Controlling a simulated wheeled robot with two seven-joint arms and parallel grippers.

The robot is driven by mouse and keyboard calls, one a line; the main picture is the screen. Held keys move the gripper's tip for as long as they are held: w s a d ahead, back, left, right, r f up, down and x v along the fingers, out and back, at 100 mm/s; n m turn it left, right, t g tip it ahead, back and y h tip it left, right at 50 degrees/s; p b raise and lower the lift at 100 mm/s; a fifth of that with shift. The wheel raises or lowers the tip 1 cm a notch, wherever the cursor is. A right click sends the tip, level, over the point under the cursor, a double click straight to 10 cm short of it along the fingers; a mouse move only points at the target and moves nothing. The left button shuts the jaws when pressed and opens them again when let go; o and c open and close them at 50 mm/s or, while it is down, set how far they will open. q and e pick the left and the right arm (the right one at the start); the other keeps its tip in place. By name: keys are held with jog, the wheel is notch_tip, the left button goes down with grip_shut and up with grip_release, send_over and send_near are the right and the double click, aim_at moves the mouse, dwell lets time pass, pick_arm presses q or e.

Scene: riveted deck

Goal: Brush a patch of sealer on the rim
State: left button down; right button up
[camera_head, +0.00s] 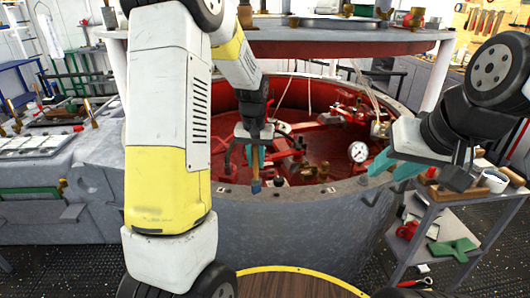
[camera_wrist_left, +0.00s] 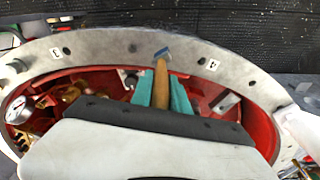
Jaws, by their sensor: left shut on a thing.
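My left gripper (camera_head: 254,160) is shut on a brush with a wooden handle (camera_wrist_left: 161,82), which points down and has a blue-grey tip (camera_head: 256,187). The handle also sits between the teal fingers in the left wrist view. The grey metal rim (camera_head: 320,195) of the round red-lined well curves below the brush. In the wrist view the tip lies over the rim (camera_wrist_left: 105,46), between two small white marks; I cannot tell whether it touches. No sealer patch can be made out. My right gripper (camera_head: 393,167) is open and empty, its teal fingers apart, right of the well.
A cart (camera_head: 455,196) at the right carries a white cup (camera_head: 494,181) and other items, with a green piece (camera_head: 452,248) on its lower shelf. A gauge (camera_head: 358,152) and red pipework fill the well. A workbench (camera_head: 60,150) stands at the left.

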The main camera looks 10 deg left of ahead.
aim_at(256, 146)
pick_arm(q)
jog(key=shift+f, duration=0.55)
jog(key=shift+d, duration=0.15)
jog(key=shift+w+d, duration=1.25)
jog(key=shift+d, duration=5.4)
jog(key=shift+s+a+r, duration=0.1)
jog(key=shift+s+a, duration=0.3)
jog(key=shift+a, duration=1.9)
jog(key=shift+s+a+f, duration=0.1)
jog(key=shift+s+a, duration=0.35)
jog(key=shift+a, duration=1.8)
jog(key=shift+s+a+r, duration=0.1)
jog(key=shift+s+a, duration=0.3)
jog(key=shift+a, duration=1.9)
jog(key=shift+r, duration=3.15)
